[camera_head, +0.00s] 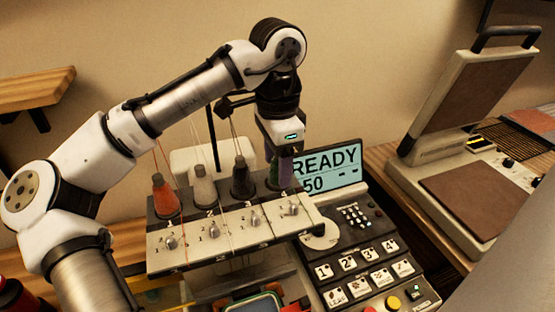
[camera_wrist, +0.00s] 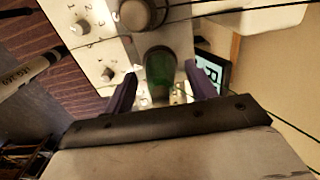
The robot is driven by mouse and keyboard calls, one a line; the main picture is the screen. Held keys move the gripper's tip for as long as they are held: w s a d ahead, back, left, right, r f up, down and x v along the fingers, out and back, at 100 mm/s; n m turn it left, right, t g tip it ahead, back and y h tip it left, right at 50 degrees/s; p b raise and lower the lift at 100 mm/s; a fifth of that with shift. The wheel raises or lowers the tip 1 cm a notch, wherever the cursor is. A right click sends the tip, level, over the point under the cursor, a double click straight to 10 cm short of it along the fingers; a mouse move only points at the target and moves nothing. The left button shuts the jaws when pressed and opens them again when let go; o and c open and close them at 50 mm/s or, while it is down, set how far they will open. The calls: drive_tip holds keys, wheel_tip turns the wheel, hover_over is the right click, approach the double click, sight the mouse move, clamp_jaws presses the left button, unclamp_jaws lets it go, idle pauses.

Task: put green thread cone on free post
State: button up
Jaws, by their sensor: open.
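The green thread cone (camera_head: 272,178) stands at the right end of the thread rack (camera_head: 165,252), the fourth place along the row. My gripper (camera_head: 284,176) is above and around it, pointing down, and partly hides it. In the wrist view the green cone (camera_wrist: 160,70) lies between my two spread purple fingers (camera_wrist: 163,88), with gaps at the sides. My gripper is open. The post under the cone is hidden.
An orange cone (camera_head: 165,196), a white cone (camera_head: 203,187) and a black cone (camera_head: 241,178) stand left of the green one, with threads rising from them. The READY screen (camera_head: 335,168) and button panel (camera_head: 365,250) are close on the right. A heat press (camera_head: 465,150) stands further right.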

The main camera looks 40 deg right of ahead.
drive_tip(key=shift+r, duration=0.1)
wheel_tip(320, 180, up, 12)
drive_tip(key=shift+r, duration=0.15)
idle(0.3)
